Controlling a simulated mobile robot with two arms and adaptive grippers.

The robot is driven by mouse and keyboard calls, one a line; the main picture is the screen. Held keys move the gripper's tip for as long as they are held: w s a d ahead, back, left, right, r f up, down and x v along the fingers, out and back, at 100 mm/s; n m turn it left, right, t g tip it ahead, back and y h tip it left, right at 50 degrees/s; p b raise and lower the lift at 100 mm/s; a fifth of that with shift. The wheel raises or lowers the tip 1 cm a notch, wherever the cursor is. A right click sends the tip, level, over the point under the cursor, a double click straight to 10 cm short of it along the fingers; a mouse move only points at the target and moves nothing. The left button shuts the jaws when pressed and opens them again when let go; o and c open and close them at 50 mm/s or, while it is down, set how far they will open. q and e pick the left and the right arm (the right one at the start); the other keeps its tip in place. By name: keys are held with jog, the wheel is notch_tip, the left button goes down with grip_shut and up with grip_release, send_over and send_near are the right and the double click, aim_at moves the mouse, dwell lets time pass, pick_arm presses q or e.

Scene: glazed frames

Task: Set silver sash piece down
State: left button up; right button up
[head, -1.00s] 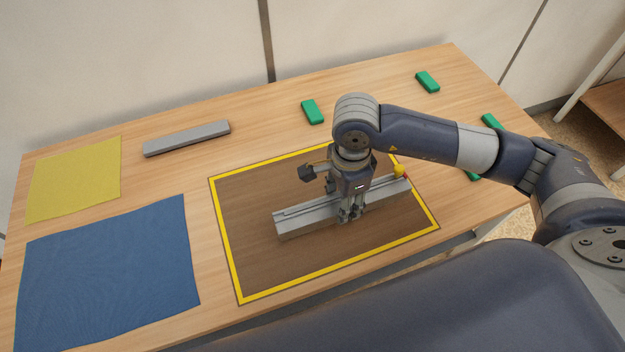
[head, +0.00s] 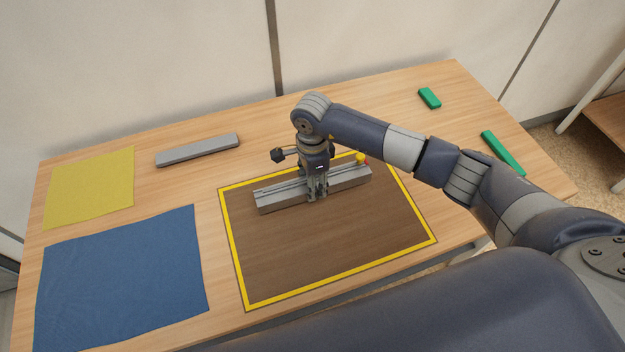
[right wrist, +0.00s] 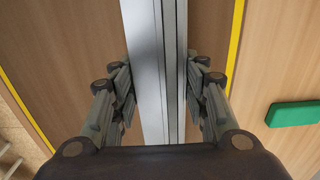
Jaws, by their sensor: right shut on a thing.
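The silver sash piece (head: 272,200) is a long grooved bar over the back part of the brown mat (head: 340,250) with its yellow border. My right gripper (head: 317,193) comes down on it from above and is shut across its middle. In the right wrist view the sash piece (right wrist: 150,60) runs lengthwise between the two fingers of the right gripper (right wrist: 161,85). Whether its underside touches the mat cannot be told. A small yellow knob (head: 362,158) shows by its right end. My left gripper is not in view.
A grey bar (head: 197,150) lies at the back left. A yellow cloth (head: 90,188) and a blue cloth (head: 122,278) lie on the left. Green blocks (head: 429,98) and (head: 503,152) lie on the right. The front of the mat is bare.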

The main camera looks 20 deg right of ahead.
jog(key=shift+f, duration=0.45)
jog(key=shift+f, duration=0.1)
jog(key=o, duration=1.1)
